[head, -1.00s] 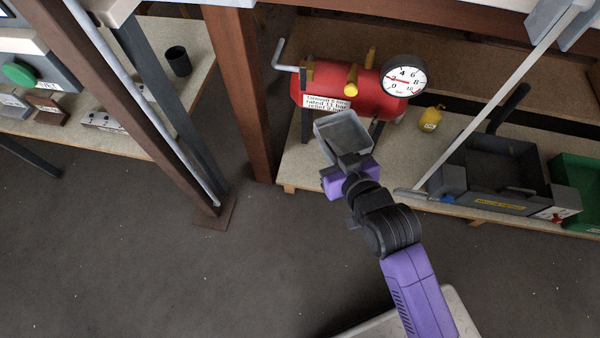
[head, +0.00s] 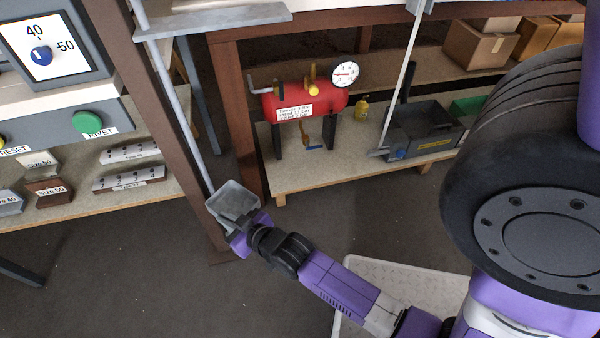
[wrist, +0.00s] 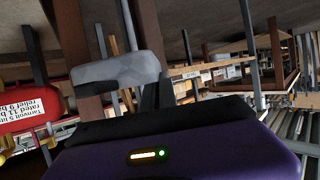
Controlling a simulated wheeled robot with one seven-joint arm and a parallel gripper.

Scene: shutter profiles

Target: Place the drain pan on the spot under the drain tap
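The drain pan (head: 232,197), a small grey open tray, is held out in front of my gripper (head: 240,222), which is shut on its near edge. It is off the shelf, left of the tank, beside the brown post. The pan also shows in the wrist view (wrist: 112,68). The red tank (head: 285,104) stands on dark legs on the low wooden shelf (head: 345,172).
A brown post (head: 233,130) stands between the pan and the tank. A grey toolbox (head: 425,132) and a small yellow bottle (head: 362,107) are right of the tank. A bench with labelled blocks (head: 128,178) is at left. The floor in front is open.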

